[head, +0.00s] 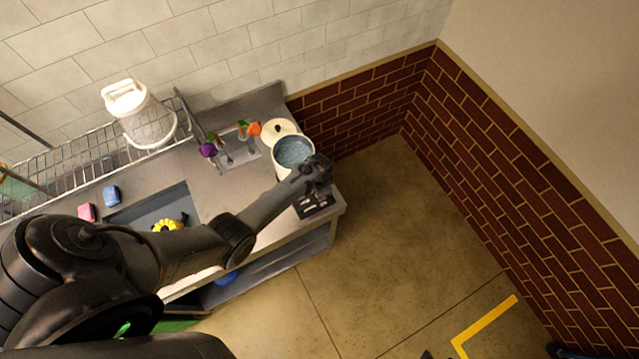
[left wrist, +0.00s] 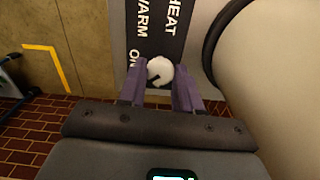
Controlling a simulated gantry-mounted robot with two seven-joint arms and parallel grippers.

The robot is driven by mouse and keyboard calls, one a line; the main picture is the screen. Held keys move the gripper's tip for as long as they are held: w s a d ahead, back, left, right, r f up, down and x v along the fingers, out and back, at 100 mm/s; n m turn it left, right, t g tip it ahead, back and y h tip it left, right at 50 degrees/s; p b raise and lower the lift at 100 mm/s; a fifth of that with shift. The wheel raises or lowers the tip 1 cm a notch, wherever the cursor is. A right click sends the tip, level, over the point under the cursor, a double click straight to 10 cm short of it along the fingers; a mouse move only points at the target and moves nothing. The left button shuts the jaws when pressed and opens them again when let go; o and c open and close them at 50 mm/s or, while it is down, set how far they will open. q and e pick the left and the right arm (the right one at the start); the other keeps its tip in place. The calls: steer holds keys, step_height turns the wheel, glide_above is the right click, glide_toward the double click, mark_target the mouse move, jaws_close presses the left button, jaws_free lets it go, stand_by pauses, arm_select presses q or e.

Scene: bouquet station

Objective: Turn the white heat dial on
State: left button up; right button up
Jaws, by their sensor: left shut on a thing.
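The white heat dial (left wrist: 160,68) shows in the left wrist view on a black panel (left wrist: 152,25) lettered HEAT, WARM and ON. A dark mark on the dial points toward the lower left of that view, toward the ON lettering. My left gripper (left wrist: 160,85) has one purple finger on each side of the dial and is shut on it. In the head view my left gripper (head: 322,178) is over the bench's right end, beside the pot (head: 293,153), and hides the dial. The black panel (head: 315,206) partly shows just below it. My right gripper is not in view.
The pot of bluish contents stands close to my left gripper, with a cream lid (head: 279,130) behind it. A white bucket (head: 140,115) is on the wire rack. The floor right of the bench is clear.

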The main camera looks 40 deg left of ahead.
arm_select(q)
steer(key=m, duration=0.3)
steer(key=shift+m, duration=0.4)
steer(key=m, duration=0.4)
steer(key=shift+m, duration=0.4)
steer(key=o, duration=1)
steer(key=shift+o, duration=0.2)
steer(key=shift+r, duration=0.1)
step_height(320, 180, up, 11)
steer(key=shift+f+p, duration=0.2)
steer(key=shift+p, duration=0.1)
